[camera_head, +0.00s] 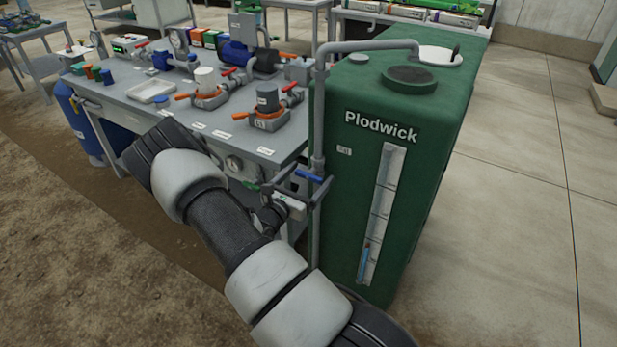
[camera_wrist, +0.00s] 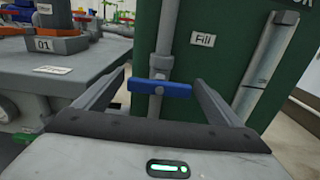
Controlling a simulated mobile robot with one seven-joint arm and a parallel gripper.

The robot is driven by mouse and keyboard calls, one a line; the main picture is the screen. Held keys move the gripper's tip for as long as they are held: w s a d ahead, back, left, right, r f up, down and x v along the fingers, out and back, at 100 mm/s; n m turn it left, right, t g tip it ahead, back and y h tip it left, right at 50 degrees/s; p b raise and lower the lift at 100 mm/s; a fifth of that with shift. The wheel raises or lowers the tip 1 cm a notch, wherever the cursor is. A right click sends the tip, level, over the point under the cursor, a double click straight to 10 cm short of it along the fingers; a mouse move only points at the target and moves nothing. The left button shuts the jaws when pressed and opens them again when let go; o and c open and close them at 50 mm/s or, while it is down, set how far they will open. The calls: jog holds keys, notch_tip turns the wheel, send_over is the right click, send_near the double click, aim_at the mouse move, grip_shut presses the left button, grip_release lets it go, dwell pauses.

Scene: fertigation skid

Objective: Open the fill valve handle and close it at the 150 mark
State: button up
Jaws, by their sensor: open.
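The blue fill valve handle (camera_head: 309,175) sits on the grey vertical pipe (camera_head: 318,120) left of the green Plodwick tank (camera_head: 420,200). In the wrist view the handle (camera_wrist: 160,88) lies crosswise to the pipe, between my gripper's two fingers. My gripper (camera_wrist: 161,85) is open around the handle, with a gap visible on both sides. It also shows in the head view (camera_head: 305,182), at the pipe. A "Fill" label (camera_wrist: 203,40) is on the tank. The level gauge (camera_head: 381,215) on the tank front shows a blue column in its lower part; its mark numbers are too small to read.
The concrete floor (camera_head: 520,220) right of the tank is clear.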

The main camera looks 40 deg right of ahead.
jog(key=c, duration=1.1)
jog(key=shift+o, duration=0.2)
jog(key=shift+n, duration=0.4)
jog(key=n+p, duration=0.2)
jog(key=n, duration=0.2)
jog(key=shift+n, duration=0.3)
jog(key=n+p, duration=0.2)
jog(key=n, duration=0.4)
jog(key=shift+w+f, duration=0.1)
jog(key=shift+n, duration=0.4)
jog(key=o, duration=1.1)
jog(key=shift+c, duration=0.2)
